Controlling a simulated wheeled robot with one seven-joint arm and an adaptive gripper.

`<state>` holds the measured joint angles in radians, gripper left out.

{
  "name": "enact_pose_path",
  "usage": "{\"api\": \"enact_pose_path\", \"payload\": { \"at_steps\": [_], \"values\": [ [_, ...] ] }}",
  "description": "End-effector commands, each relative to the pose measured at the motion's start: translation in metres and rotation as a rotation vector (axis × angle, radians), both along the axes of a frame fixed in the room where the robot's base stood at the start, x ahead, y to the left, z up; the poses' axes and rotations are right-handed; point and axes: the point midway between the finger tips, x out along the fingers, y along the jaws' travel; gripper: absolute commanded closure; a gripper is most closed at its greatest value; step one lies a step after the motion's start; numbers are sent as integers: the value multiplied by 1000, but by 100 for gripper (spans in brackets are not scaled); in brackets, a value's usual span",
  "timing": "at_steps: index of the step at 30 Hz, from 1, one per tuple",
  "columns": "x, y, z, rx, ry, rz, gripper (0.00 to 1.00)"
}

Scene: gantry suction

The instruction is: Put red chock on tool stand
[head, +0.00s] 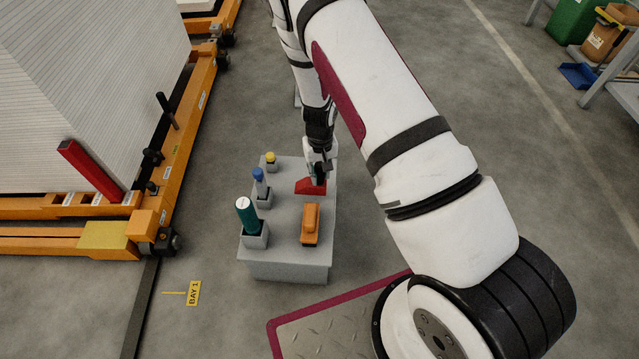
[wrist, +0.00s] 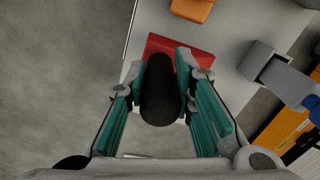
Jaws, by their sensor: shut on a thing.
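The red chock (head: 311,187) is at the far right part of the grey tool stand (head: 283,229) in the head view. It also shows in the wrist view (wrist: 164,46), over the light top of the stand near its edge. My gripper (head: 319,172) is right above the chock. In the wrist view its green-padded fingers (wrist: 163,95) are closed around a black rounded piece (wrist: 160,90), which looks like the chock's handle. Part of the chock is hidden behind this piece and the fingers. I cannot tell whether its underside touches the stand.
The stand also carries an orange block (head: 310,224) and green (head: 246,214), blue (head: 260,182) and yellow-topped (head: 271,158) pieces in grey holders. An orange frame with a stack of white sheets (head: 90,90) stands left.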

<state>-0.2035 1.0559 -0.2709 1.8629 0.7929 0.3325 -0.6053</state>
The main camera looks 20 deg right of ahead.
Motion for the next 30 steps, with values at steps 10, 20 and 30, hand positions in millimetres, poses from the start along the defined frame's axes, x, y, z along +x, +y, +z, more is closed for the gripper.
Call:
{"api": "enact_pose_path", "payload": {
  "at_steps": [10,20,30],
  "values": [
    [0,0,-37,0,0,-1,100],
    [0,0,-39,0,-1,-1,100],
    [0,0,-38,0,0,-1,57]
  ]
}}
